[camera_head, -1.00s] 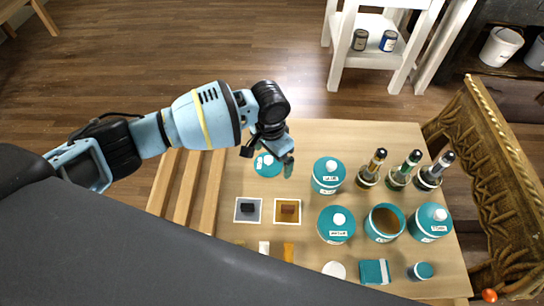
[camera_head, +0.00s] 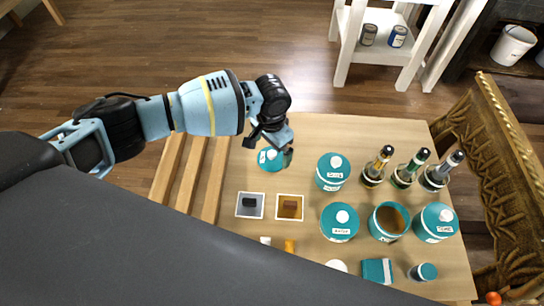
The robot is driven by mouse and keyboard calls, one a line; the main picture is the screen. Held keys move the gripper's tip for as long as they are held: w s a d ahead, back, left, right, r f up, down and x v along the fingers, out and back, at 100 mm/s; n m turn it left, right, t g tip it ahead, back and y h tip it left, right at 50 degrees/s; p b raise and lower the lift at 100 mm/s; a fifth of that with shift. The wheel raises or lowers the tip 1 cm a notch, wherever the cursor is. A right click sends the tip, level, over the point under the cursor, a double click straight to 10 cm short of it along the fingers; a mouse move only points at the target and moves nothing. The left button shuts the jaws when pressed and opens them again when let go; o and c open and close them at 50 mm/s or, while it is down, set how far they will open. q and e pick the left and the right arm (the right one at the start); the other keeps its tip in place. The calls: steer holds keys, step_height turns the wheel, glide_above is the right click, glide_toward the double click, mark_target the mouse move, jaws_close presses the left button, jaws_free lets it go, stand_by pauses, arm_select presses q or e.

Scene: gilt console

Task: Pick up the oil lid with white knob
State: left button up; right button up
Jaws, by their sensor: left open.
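A round teal lid or lidded pot with a small white label (camera_head: 270,163) is at the table's far left; the gripper hides its top, and I cannot read its label. My left gripper (camera_head: 272,146) is directly over it in the head view, open, fingers pointing down; I cannot tell whether it touches. Other teal lids with white knobs sit on pots in the middle (camera_head: 332,168), nearer the front (camera_head: 340,220) and at the right (camera_head: 438,220). An open teal pot with brown contents (camera_head: 373,222) stands between the last two. My right gripper is not in view.
Several dark-capped bottles (camera_head: 404,175) stand at the table's right. Two small square trays (camera_head: 243,212) lie in front of the gripper. A teal box (camera_head: 377,270) and a small jar (camera_head: 424,272) are near the front. The table's (camera_head: 310,130) far edge is clear.

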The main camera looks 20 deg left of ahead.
mark_target(271, 154)
arm_select(q)
step_height(271, 154, down, 4)
steer(key=shift+s+a+r, duration=0.1)
steer(key=shift+r, duration=0.05)
steer(key=c, duration=1.1)
steer(key=shift+o, duration=0.2)
steer(key=shift+r, duration=0.2)
step_height(271, 154, up, 10)
steer(key=p, duration=0.1)
